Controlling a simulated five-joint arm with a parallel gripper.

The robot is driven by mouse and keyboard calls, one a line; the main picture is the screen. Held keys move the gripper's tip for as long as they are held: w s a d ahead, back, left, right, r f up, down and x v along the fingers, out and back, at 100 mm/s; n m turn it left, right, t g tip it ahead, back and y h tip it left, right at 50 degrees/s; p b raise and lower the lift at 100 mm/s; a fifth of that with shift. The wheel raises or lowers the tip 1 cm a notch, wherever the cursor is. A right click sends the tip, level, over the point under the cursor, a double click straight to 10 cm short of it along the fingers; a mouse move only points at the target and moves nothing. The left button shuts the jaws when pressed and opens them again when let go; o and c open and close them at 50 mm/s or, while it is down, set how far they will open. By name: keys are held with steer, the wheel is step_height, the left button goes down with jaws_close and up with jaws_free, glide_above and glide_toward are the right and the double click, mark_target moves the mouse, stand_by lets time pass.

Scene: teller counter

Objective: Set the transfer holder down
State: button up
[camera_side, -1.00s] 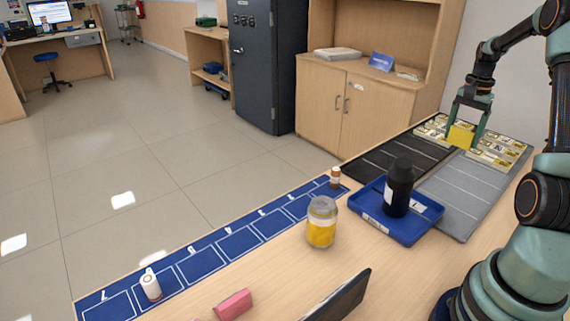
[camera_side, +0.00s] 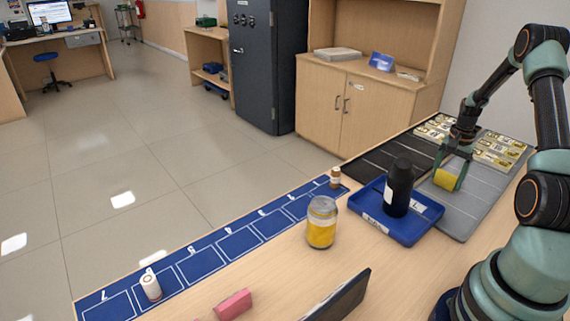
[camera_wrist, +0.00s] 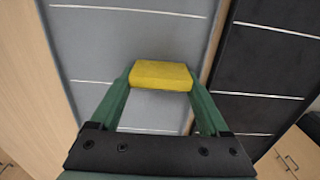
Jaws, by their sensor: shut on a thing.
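The transfer holder, seen as a plain yellow block (camera_side: 446,180), is between the fingers of my gripper (camera_side: 453,178). My gripper is shut on it from both sides. In the wrist view the yellow block (camera_wrist: 161,75) lies crosswise between the two green fingertips (camera_wrist: 160,82), over the grey lined mat (camera_wrist: 130,35).
A blue tray (camera_side: 432,207) with a dark bottle (camera_side: 398,188) stands just left of the block. A black lined mat (camera_side: 385,160) adjoins the grey one. Several yellow-and-white pieces (camera_side: 500,150) fill the far end. A yellow jar (camera_side: 321,222) stands left of the tray.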

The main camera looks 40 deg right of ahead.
mark_target(448, 173)
steer(key=o, duration=1.1)
steer(key=shift+f, duration=0.1)
step_height(448, 173, up, 12)
steer(key=w+a+r+n, duration=0.4)
steer(key=w+a+r, duration=0.2)
steer(key=a, duration=0.3)
steer(key=s+a+r+n+t, duration=0.1)
steer(key=a+n, duration=0.3)
steer(key=a, duration=0.6)
steer(key=s+a+r+n+t, duration=0.1)
steer(key=a+n, duration=0.4)
steer(key=a, duration=0.5)
steer(key=s+a+r+n+t, duration=0.1)
steer(key=a+r+n+t, duration=0.2)
steer(key=a, duration=0.7)
steer(key=shift+s+a+r+n+t, duration=0.15)
steer(key=shift+r+n, duration=0.1)
steer(key=shift+n, duration=0.25)
steer(key=shift+s+a+r+n+t, duration=0.1)
steer(key=shift+r+n+t, duration=0.1)
steer(key=shift+n, duration=0.3)
